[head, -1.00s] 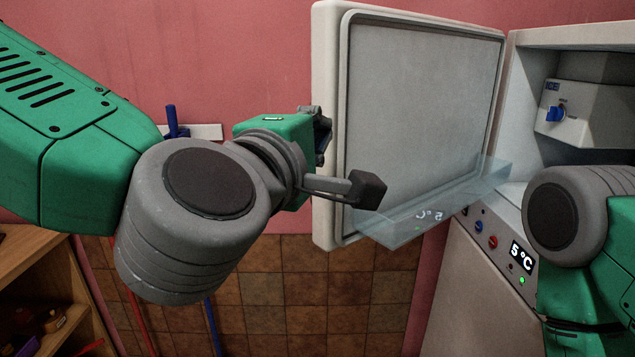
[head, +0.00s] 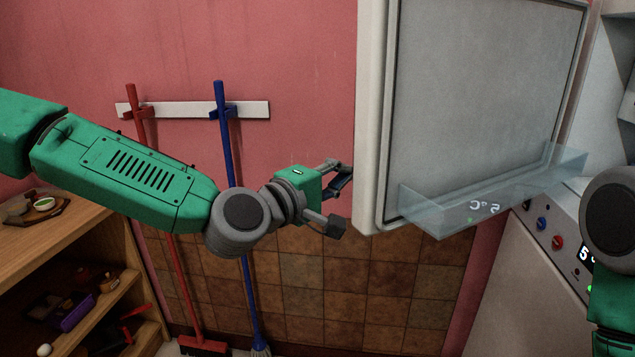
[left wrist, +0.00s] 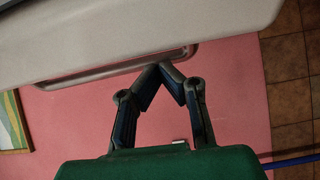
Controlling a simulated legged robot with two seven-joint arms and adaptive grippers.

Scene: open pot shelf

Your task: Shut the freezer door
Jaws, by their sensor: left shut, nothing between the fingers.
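The freezer door (head: 480,95) stands wide open in the head view. Its grey inner face shows, with a clear bin (head: 490,195) low on it. My left gripper (head: 348,180) is just left of the door's free edge, near the outer side. In the left wrist view the door's pale surface (left wrist: 130,30) crosses the top, with a long grey handle (left wrist: 110,72) along it. My left fingertips (left wrist: 165,68) meet, empty, close to this handle. I cannot tell whether they touch. The freezer body (head: 515,285) is at the right, partly cut off. My right gripper is out of view.
A red broom (head: 165,220) and a blue-handled mop (head: 238,220) hang from a white rack (head: 190,109) behind my left arm. A wooden shelf (head: 95,230) with small items stands at the left. Part of my right arm is in front of the freezer.

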